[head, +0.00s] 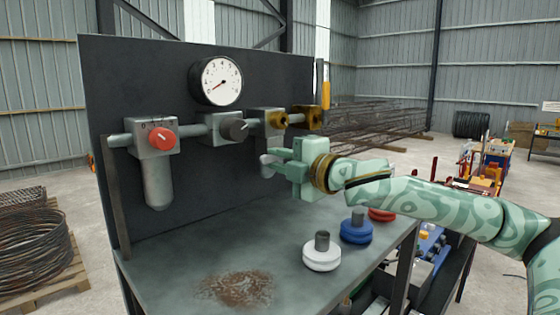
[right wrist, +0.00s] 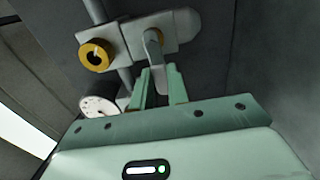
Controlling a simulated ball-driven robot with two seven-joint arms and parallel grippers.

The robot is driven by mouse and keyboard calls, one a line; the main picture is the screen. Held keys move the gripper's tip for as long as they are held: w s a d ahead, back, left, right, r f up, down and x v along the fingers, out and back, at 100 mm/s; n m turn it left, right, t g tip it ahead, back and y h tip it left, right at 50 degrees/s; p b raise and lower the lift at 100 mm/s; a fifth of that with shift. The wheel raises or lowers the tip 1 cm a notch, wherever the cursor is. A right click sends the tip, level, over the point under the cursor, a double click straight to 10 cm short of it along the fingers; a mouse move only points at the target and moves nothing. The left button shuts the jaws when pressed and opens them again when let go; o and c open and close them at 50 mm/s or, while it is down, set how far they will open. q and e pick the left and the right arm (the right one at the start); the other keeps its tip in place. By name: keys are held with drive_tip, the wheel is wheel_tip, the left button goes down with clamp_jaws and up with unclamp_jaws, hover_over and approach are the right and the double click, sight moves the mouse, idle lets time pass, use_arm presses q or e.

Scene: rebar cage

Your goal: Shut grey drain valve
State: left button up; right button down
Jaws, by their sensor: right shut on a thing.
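The drain valve's grey lever (right wrist: 155,52) hangs from a pale grey block (right wrist: 170,25) in the right wrist view. My right gripper (right wrist: 160,72) has its two green fingers on either side of the lever's lower end and is shut on it. In the head view my right gripper (head: 273,163) is in front of the panel, just below the grey block (head: 266,123) on the pipe. There the lever is largely hidden by the gripper. My left gripper is not in view.
The dark panel (head: 120,90) carries a gauge (head: 216,81), a red-knobbed regulator (head: 162,138), a dark knob (head: 234,129) and brass fittings (head: 310,117). White (head: 321,257), blue (head: 356,231) and red (head: 382,214) round pieces stand on the bench (head: 180,265) below my right arm. The bench's left front is clear.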

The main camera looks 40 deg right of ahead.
idle(0.5)
drive_tip(key=c, duration=1.4)
unclamp_jaws()
drive_tip(key=shift+d, duration=0.1)
drive_tip(key=shift+o, duration=0.2)
drive_tip(key=shift+s+f+b, duration=0.1)
drive_tip(key=shift+b, duration=0.4)
drive_tip(key=s+d+b, duration=0.1)
drive_tip(key=s+b, duration=0.9)
drive_tip(key=s, duration=0.6)
drive_tip(key=shift+d, duration=0.2)
